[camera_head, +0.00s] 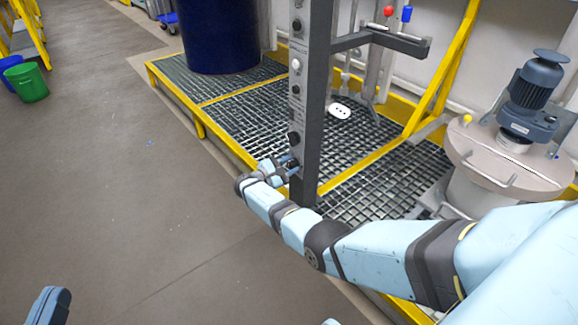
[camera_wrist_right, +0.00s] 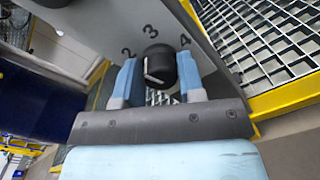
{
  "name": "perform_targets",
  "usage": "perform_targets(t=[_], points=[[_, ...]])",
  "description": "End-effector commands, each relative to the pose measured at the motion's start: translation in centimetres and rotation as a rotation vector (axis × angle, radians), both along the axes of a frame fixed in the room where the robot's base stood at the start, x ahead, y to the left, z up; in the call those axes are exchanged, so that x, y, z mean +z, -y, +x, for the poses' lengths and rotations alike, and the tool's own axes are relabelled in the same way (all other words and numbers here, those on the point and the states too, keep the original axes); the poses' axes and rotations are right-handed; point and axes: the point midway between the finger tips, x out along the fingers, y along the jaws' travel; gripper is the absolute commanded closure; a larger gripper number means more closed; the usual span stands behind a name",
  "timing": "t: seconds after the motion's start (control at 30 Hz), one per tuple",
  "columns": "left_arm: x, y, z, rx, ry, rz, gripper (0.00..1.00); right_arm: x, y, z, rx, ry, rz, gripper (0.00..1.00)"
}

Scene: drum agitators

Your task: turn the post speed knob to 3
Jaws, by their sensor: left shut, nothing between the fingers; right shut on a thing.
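The grey post (camera_head: 311,100) stands upright at the edge of the grated platform. My right gripper (camera_head: 290,166) is at the post's lower part, below another black knob (camera_head: 293,138). In the right wrist view, the black speed knob (camera_wrist_right: 160,66) sits between the two blue fingers of that gripper (camera_wrist_right: 158,80), which is shut on it. The knob has a white mark on its left side. The numbers 2, 3 and 4 show around it, with 3 above. I cannot tell exactly which number the mark points to. My left gripper's fingers are not visible.
A bracket with red and blue knobs (camera_head: 389,40) juts right from the post. A motor (camera_head: 535,85) stands on a round drum lid (camera_head: 480,160) at right. A dark blue drum (camera_head: 220,35) stands on the grating behind. The floor (camera_head: 130,180) at left is clear.

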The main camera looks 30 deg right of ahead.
Motion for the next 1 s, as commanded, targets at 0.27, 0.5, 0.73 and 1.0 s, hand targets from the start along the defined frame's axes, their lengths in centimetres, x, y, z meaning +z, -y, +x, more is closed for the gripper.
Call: perform_targets(t=[0.27, 0.5, 0.73, 1.0], points=[[-0.14, -0.06, 0.01, -0.001, 0.0, 0.006, 1.0, -0.16, 0.1, -0.17, -0.003, 0.257, 0.019, 0.88], [-0.3, -0.16, -0.02, -0.003, -0.001, 0.016, 1.0, -0.16, 0.09, -0.17, -0.002, 0.464, 0.036, 0.88], [-0.28, -0.14, -0.01, -0.002, 0.0, 0.015, 1.0, -0.18, 0.12, -0.19, -0.003, 0.613, 0.048, 0.88], [-0.13, -0.05, 0.02, -0.001, -0.001, 0.005, 1.0, -0.17, 0.09, -0.18, -0.004, 0.706, 0.055, 0.88]])
